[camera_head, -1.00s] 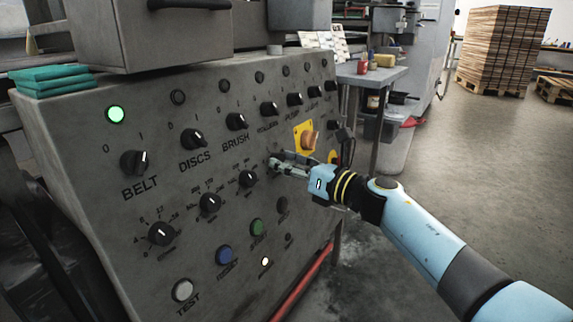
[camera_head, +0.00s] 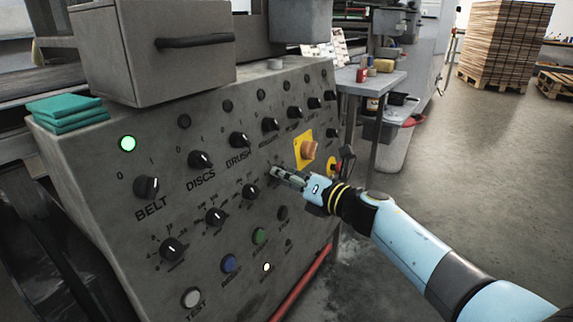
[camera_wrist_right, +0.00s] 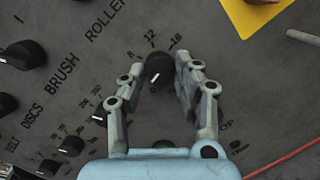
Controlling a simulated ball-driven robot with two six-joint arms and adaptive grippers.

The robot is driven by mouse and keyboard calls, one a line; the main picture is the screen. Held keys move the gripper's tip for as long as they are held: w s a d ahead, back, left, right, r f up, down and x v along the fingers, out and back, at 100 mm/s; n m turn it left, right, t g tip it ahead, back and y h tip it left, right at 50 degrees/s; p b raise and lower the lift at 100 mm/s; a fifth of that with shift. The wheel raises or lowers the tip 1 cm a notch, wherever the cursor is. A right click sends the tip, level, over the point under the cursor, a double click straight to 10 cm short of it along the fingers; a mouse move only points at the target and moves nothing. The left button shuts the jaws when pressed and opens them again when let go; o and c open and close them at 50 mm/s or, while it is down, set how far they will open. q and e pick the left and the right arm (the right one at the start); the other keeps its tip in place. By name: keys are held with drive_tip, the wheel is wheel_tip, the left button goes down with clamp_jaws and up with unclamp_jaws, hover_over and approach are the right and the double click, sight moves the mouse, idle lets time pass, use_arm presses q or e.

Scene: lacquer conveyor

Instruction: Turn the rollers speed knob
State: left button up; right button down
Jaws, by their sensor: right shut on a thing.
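The rollers speed knob (camera_wrist_right: 158,70) is a small black dial with a white pointer line, on the grey control panel below the ROLLERS label. Scale numbers such as 8, 12 and 16 ring its upper side in the right wrist view. My right gripper (camera_wrist_right: 160,75) has one finger on each side of the knob and is shut on it. In the head view my right gripper (camera_head: 276,172) reaches the panel from the right and hides most of this knob. My left gripper is not in view.
The sloping panel (camera_head: 110,240) carries other black knobs, including BELT (camera_head: 146,187), DISCS (camera_head: 200,160) and BRUSH (camera_head: 238,139). Open floor lies right.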

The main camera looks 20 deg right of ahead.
use_arm(q)
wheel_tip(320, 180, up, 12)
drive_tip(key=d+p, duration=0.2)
drive_tip(key=p, duration=1)
drive_tip(key=shift+p, duration=0.35)
use_arm(e)
drive_tip(key=shift+r+m+g+h, duration=0.2)
drive_tip(key=shift+m+g, duration=0.2)
drive_tip(key=shift+m, duration=2.05)
drive_tip(key=shift+r+m+g+h, duration=0.15)
drive_tip(key=shift+m+g, duration=0.25)
drive_tip(key=shift+m, duration=2)
drive_tip(key=shift+r+m+g+h, duration=0.1)
drive_tip(key=shift+m+g+h, duration=0.25)
drive_tip(key=shift+m, duration=2.1)
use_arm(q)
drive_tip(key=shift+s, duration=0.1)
use_arm(e)
drive_tip(key=shift+f, duration=0.1)
drive_tip(key=c, duration=1)
unclamp_jaws()
drive_tip(key=shift+o, duration=0.2)
drive_tip(key=shift+g, duration=0.25)
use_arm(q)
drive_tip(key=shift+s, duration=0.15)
